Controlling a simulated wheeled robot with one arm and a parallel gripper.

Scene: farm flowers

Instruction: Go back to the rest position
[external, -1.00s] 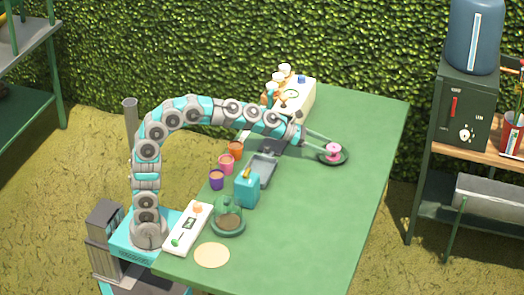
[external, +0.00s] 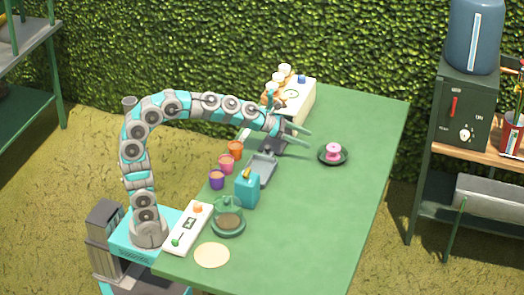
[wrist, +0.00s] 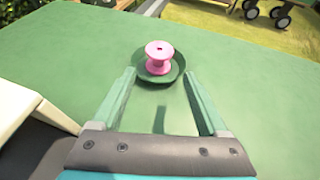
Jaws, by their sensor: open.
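My gripper (external: 308,136) is open and empty above the green table (external: 300,220), to the left of a pink spool-shaped thing (external: 333,150). The pink thing stands upright on a dark green round dish (external: 333,160). In the wrist view my gripper's two fingers (wrist: 160,100) are spread wide.
Orange, pink and purple cups (external: 226,163) line the table's left side near a grey tray (external: 262,170). A white box (external: 297,98) stands behind. The table's right side is clear.

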